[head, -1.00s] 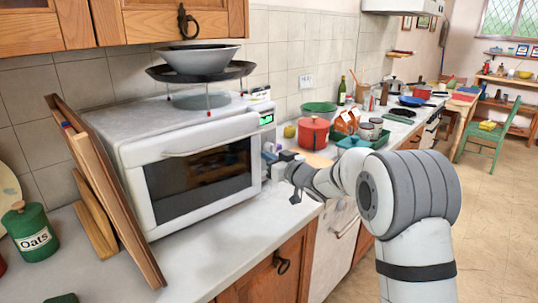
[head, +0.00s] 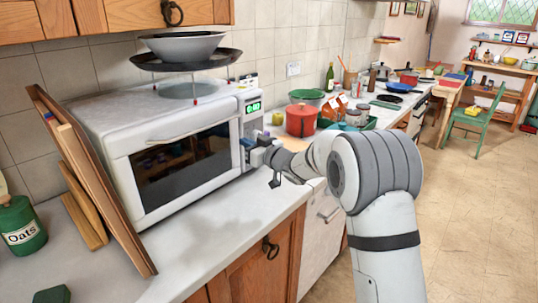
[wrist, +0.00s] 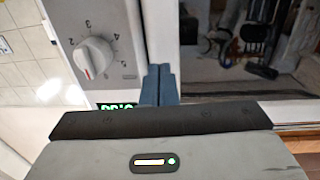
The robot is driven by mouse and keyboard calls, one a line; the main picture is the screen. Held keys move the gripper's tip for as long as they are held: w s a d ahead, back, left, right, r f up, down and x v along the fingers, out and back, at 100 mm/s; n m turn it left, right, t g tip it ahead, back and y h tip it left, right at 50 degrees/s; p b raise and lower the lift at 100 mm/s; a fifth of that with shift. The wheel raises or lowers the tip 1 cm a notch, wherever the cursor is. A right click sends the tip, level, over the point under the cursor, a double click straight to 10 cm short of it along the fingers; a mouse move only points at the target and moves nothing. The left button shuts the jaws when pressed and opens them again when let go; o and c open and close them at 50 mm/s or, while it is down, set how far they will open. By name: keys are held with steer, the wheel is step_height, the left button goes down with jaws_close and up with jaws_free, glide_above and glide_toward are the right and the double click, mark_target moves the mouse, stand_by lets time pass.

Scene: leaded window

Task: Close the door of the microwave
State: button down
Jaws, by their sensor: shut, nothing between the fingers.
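The white microwave (head: 95,110) stands on the counter, with its dark-windowed door (head: 140,140) facing me. The door lies about flush with the front; a small remaining gap cannot be ruled out. The horizontal handle (head: 188,132) runs along the door's top. My gripper (head: 247,145) is shut and empty at the door's right edge, by the control panel (head: 253,115). In the wrist view, the blue fingertips (wrist: 159,84) lie over the seam between the panel with its knob (wrist: 94,57) and the dark door window (wrist: 230,40). Contact cannot be told.
Wooden boards (head: 95,185) lean against the microwave's left side. A rack with a dark pan (head: 185,63) and bowl (head: 183,45) stands on top. The counter front (head: 230,220) is clear.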

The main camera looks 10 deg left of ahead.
steer(key=s+d+r+m+h+p, duration=0.1)
steer(key=s+d+m+h, duration=0.3)
steer(key=s+d+h, duration=0.7)
steer(key=s+d+m+h, duration=0.2)
steer(key=s+d+m, duration=0.2)
steer(key=d, duration=1.3)
steer(key=s+d+f+g, duration=0.1)
steer(key=s+f+g, duration=0.1)
steer(key=s, duration=0.7)
steer(key=s+d+f+m+g+p, duration=0.1)
steer(key=s+g, duration=0.3)
steer(key=s, duration=0.6)
steer(key=s+d+f+m+g+h, duration=0.1)
steer(key=s+f+g, duration=0.1)
steer(key=s, duration=0.7)
steer(key=shift+s+d+f+g+p, duration=0.25)
steer(key=shift+d+f+g+p, duration=0.15)
steer(key=shift+f, duration=0.2)
steer(key=shift+a, duration=0.1)
